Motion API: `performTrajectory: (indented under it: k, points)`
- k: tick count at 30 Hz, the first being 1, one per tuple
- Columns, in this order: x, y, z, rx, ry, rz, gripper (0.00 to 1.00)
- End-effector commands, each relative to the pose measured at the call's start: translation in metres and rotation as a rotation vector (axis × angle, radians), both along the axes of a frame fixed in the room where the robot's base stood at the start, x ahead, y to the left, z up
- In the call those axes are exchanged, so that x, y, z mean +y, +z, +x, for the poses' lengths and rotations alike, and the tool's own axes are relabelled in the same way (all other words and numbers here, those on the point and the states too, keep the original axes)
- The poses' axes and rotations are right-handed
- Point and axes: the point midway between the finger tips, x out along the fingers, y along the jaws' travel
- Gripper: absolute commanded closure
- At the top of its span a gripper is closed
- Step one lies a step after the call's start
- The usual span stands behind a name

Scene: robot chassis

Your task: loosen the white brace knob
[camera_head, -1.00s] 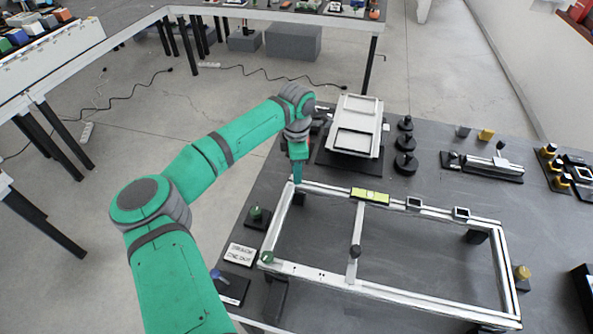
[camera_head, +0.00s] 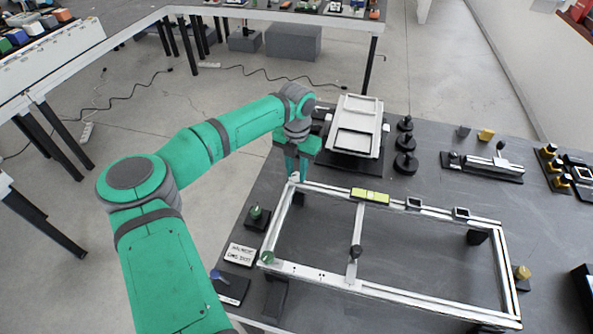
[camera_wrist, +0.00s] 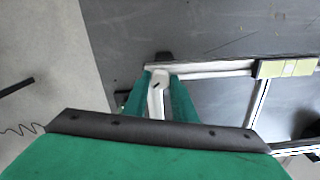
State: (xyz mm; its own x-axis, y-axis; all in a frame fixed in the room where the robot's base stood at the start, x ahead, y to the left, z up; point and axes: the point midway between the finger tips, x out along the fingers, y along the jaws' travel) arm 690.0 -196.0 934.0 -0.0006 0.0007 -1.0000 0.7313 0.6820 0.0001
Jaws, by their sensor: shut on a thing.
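The white frame (camera_head: 430,303) lies on the dark table, with a crossbar (camera_head: 354,230) across its middle. My gripper (camera_head: 297,177) points down at the frame's far left corner. In the wrist view its two green fingers (camera_wrist: 158,92) stand on both sides of a white knob (camera_wrist: 158,77) with a short dark mark on top, and are shut on it. The knob sits at the frame's corner. In the head view the fingers mostly hide it. A green knob (camera_head: 267,257) is at the near left corner and a dark knob (camera_head: 355,251) is on the crossbar.
A yellow-green level (camera_head: 370,196) lies on the far rail, with two small square pieces to its right.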

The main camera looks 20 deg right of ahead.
Motion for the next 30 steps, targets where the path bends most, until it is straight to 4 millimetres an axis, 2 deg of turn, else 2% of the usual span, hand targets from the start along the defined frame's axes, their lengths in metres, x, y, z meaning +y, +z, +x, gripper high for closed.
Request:
performTrajectory:
  k: [15,30]
  points:
    - [-0.0008,0.0011,0.0009,-0.002,0.407,-0.002,0.98]
    - [-0.001,0.0015,0.0014,-0.003,0.534,-0.004,0.98]
